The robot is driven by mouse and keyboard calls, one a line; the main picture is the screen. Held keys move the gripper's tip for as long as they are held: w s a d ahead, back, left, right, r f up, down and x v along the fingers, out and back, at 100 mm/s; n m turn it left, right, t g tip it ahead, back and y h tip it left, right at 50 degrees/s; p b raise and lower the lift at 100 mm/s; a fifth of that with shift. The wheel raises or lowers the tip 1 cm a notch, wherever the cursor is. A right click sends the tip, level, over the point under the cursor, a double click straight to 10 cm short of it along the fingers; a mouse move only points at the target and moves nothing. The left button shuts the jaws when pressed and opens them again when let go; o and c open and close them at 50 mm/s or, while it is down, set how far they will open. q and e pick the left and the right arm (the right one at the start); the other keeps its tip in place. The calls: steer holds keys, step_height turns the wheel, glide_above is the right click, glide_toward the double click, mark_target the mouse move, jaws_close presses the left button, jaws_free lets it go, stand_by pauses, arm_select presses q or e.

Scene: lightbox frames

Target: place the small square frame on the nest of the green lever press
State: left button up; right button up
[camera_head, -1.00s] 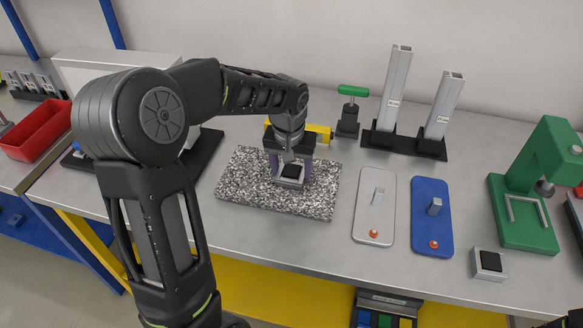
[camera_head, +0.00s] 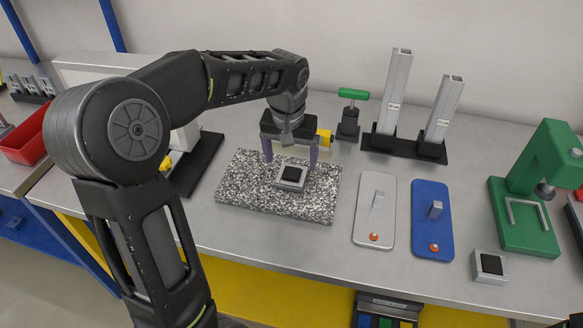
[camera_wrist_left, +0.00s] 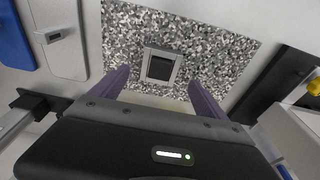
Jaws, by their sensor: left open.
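A small square silver frame with a dark centre (camera_head: 291,186) lies flat on the speckled stone plate (camera_head: 240,190). It also shows in the left wrist view (camera_wrist_left: 147,66). A similar square piece with a dark centre (camera_head: 489,266) sits on the table at the right. The green lever press (camera_head: 548,160) stands at the far right, with a grey U-shaped bracket (camera_head: 512,212) on its green base. My left gripper (camera_head: 290,160) is open and empty above the frame on the plate, fingers pointing down to either side of it and apart from it. My right gripper is not visible.
A grey plate (camera_head: 363,225) and a blue plate (camera_head: 420,225), each with a small upright block, lie between the stone plate and the press. Two tall metal profiles (camera_head: 392,95) stand behind. A green-handled tool (camera_head: 352,95) is at the back. A red bin (camera_head: 25,140) is at left.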

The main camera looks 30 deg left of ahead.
mark_target(290, 183)
arm_select(q)
step_height(290, 183, up, 6)
steer(key=shift+s+d, duration=0.2)
steer(key=shift+s, duration=0.25)
steer(key=shift+o, duration=0.4)
